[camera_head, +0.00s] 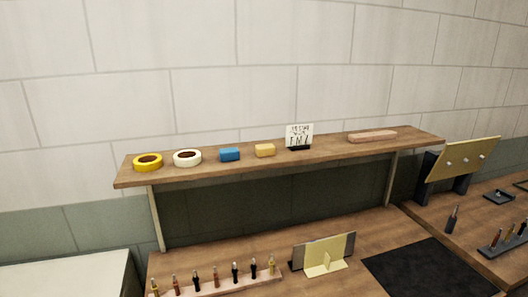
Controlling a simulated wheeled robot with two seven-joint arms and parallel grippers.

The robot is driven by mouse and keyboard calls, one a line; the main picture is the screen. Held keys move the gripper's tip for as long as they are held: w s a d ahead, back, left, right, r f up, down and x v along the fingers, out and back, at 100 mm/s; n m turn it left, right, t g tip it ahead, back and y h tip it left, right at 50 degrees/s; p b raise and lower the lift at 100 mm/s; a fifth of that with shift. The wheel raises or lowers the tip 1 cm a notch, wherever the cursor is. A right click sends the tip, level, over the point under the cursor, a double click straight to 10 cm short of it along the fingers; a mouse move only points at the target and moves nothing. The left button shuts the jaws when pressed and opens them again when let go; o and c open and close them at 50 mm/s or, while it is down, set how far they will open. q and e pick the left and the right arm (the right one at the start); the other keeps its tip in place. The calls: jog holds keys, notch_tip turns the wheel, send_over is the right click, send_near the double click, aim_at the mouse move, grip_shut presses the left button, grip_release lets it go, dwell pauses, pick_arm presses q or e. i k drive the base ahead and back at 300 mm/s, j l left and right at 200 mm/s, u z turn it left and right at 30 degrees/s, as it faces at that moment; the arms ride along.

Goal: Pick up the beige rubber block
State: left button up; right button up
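A small yellowish-beige block (265,150) lies on the raised wooden shelf (340,148), near its middle. It is the closest match to the beige rubber block. A blue block (230,154) lies just left of it, with a small gap between them. A longer pinkish-tan bar (372,136) lies farther right on the same shelf. Neither of my grippers shows in the head view.
A yellow tape roll (148,162), a white roll (187,158) and a small sign (299,137) share the shelf. Below are a rack of several tools (215,284), a yellow stand (324,256) and a dark mat (432,269). A wall stands behind.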

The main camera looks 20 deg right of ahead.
aim_at(268, 150)
jog(key=u, duration=3.85)
jog(key=z, duration=4.45)
jog(key=i+l+u, duration=0.1)
jog(key=i+u, duration=0.15)
jog(key=u, duration=0.25)
jog(key=i+l+u, duration=0.25)
jog(key=u, duration=0.25)
